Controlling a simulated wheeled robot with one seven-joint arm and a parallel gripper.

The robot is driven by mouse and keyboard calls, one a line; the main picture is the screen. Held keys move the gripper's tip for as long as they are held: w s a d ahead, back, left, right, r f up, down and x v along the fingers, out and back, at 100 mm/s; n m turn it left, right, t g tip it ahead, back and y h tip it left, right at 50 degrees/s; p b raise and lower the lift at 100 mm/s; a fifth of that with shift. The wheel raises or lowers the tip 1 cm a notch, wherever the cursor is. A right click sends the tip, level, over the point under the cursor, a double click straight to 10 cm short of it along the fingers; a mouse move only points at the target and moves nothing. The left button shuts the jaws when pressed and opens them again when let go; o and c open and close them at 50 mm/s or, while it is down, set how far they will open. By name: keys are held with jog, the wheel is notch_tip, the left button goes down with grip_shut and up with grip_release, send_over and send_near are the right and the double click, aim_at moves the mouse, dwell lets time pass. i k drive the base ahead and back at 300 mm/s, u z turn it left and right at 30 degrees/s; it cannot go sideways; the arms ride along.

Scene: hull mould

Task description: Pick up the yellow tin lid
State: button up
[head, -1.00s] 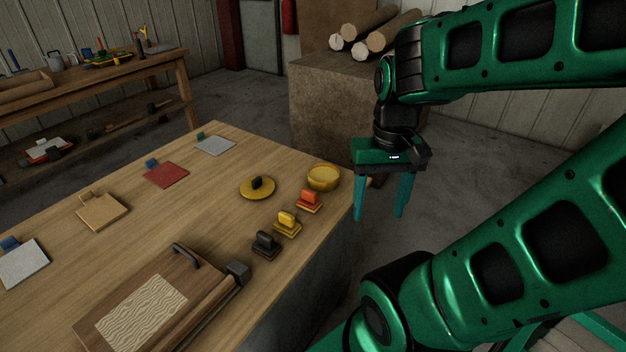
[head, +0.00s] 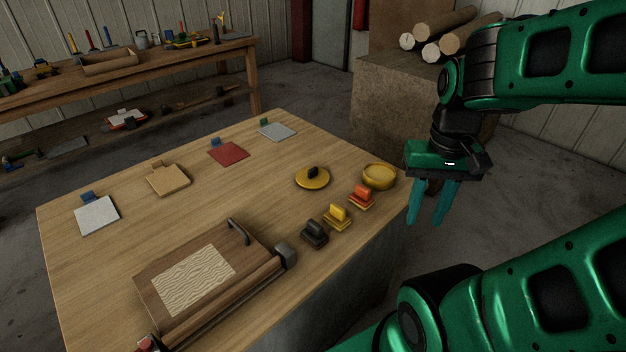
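The yellow tin lid (head: 313,178) is a flat yellow disc with a dark block-shaped knob on top. It lies flat on the wooden table (head: 110,260), towards the table's right side. A round yellow tin (head: 379,178) stands just to the right of the lid. My gripper (head: 427,222) hangs with its teal fingers pointing down, beyond the table's right edge, right of the tin and apart from the lid. The fingers are spread apart with nothing between them.
Stamps in orange (head: 361,196), yellow (head: 338,216) and black (head: 314,233) stand in a row near the table's right edge. A wooden press board (head: 205,270) lies at the front. Several tagged flat pieces, including a red one (head: 229,153), lie along the far side.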

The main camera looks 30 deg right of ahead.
aim_at(312, 177)
jog(key=u, duration=2.2)
jog(key=k, duration=1.15)
jog(key=z, duration=1.6)
jog(key=i, duration=1.05)
